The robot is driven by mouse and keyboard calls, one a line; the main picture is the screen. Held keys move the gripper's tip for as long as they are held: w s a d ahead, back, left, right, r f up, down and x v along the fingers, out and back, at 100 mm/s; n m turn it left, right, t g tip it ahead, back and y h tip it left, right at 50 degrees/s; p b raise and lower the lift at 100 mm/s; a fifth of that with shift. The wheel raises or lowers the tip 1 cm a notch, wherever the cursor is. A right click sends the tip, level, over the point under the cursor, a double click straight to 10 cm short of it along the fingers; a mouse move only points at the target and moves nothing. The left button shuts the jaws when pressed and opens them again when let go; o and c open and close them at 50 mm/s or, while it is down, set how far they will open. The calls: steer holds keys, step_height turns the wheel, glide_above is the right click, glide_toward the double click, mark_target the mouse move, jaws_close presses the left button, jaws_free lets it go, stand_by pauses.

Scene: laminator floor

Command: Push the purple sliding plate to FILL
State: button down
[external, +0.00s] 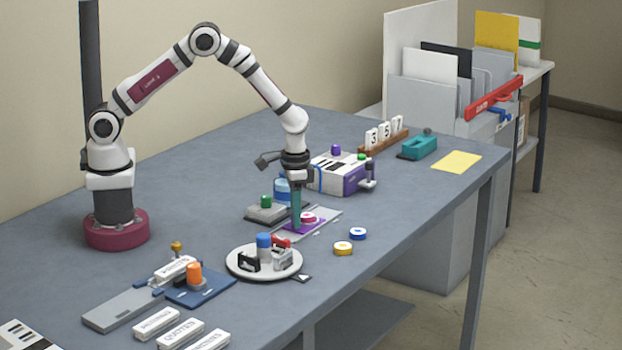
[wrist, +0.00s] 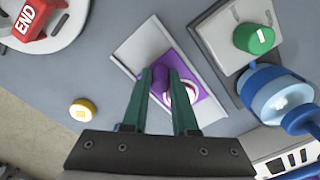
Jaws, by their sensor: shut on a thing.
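The purple sliding plate (external: 291,228) lies on a light grey track (external: 329,215) near the middle of the table. It also shows in the wrist view (wrist: 208,106), where bare track (wrist: 140,45) is visible beside it. A pink and white round piece (external: 308,218) sits on the plate, partly hidden by a finger in the wrist view. My gripper (external: 296,226) points down at the plate with its green fingers. In the wrist view the fingertips (wrist: 160,75) are close together with a purple part of the plate between them. I cannot read any FILL label.
A round white tray (external: 236,263) with small items stands just in front of the track. A white and purple machine (external: 340,174) is behind right. Yellow (external: 343,248) and blue (external: 358,233) discs lie right.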

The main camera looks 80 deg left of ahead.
steer(key=shift+w+a, duration=0.4)
steer(key=c, duration=0.7)
jaws_free()
step_height(320, 180, up, 16)
steer(key=shift+r, duration=0.2)
step_height(320, 180, down, 15)
steer(key=shift+r, duration=0.1)
